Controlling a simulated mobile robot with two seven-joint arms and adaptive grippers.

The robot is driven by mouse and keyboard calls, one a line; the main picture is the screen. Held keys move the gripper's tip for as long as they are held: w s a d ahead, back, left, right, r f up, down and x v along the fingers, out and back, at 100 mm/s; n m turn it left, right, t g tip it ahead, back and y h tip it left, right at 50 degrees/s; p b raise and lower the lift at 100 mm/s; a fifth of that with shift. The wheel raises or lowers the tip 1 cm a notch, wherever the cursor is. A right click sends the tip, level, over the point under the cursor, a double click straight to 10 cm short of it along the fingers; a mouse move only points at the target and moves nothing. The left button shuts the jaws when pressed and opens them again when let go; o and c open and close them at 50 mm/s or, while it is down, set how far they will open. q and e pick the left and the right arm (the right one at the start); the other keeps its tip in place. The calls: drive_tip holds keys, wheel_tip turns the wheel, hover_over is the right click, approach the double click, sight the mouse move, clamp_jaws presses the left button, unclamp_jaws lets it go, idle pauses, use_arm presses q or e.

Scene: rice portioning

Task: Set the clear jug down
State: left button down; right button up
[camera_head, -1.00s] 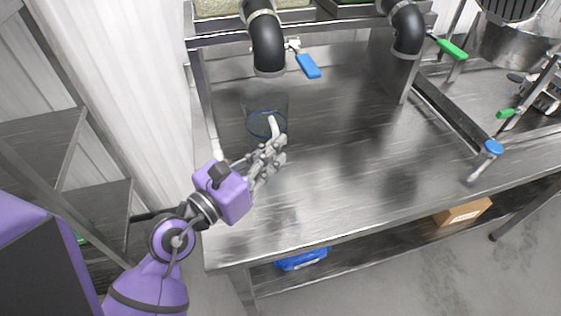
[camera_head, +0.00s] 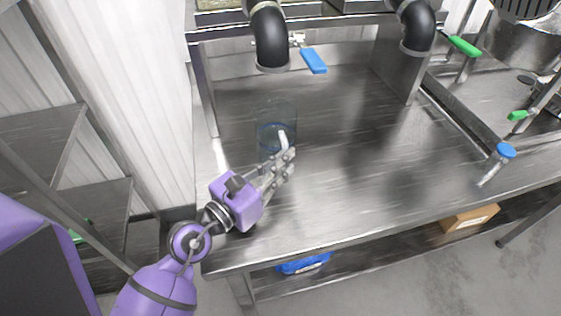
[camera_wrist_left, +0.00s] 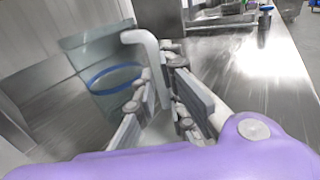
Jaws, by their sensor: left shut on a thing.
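The clear jug (camera_head: 275,116) is see-through, with a blue ring around it and a pale handle. It is upright over the left part of the steel table, below the left black pipe. My left gripper (camera_head: 284,164) is shut on the jug's handle, on the near side of the jug. In the left wrist view the jug (camera_wrist_left: 100,62) is at the left, and its white handle runs down between the fingers of my left gripper (camera_wrist_left: 165,105). I cannot tell whether the jug's base touches the table. My right gripper is not in view.
The steel table (camera_head: 350,170) is bare to the right of the jug. Two black pipes (camera_head: 269,40) hang above its back, with a blue lever (camera_head: 314,61) beside the left one. A blue-topped valve (camera_head: 505,151) stands at the right. A cardboard box (camera_head: 470,218) lies on the shelf below.

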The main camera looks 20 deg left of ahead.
use_arm(q)
drive_tip(key=c, duration=1.8)
unclamp_jaws()
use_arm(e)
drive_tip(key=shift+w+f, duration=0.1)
use_arm(q)
drive_tip(key=shift+r, duration=0.15)
drive_tip(key=shift+s+a, duration=0.15)
drive_tip(key=shift+s, duration=0.1)
drive_tip(key=v, duration=0.2)
drive_tip(key=b+v, duration=0.1)
drive_tip(key=v, duration=0.1)
drive_tip(key=b+v, duration=0.1)
drive_tip(key=v, duration=0.2)
drive_tip(key=shift+f, duration=0.4)
drive_tip(key=b+v, duration=0.1)
drive_tip(key=v, duration=0.2)
drive_tip(key=shift+s+r+b, duration=0.1)
drive_tip(key=shift+s+b, duration=0.3)
drive_tip(key=shift+s+a+r, duration=0.2)
drive_tip(key=shift+s+a, duration=0.05)
drive_tip(key=shift+s, duration=0.1)
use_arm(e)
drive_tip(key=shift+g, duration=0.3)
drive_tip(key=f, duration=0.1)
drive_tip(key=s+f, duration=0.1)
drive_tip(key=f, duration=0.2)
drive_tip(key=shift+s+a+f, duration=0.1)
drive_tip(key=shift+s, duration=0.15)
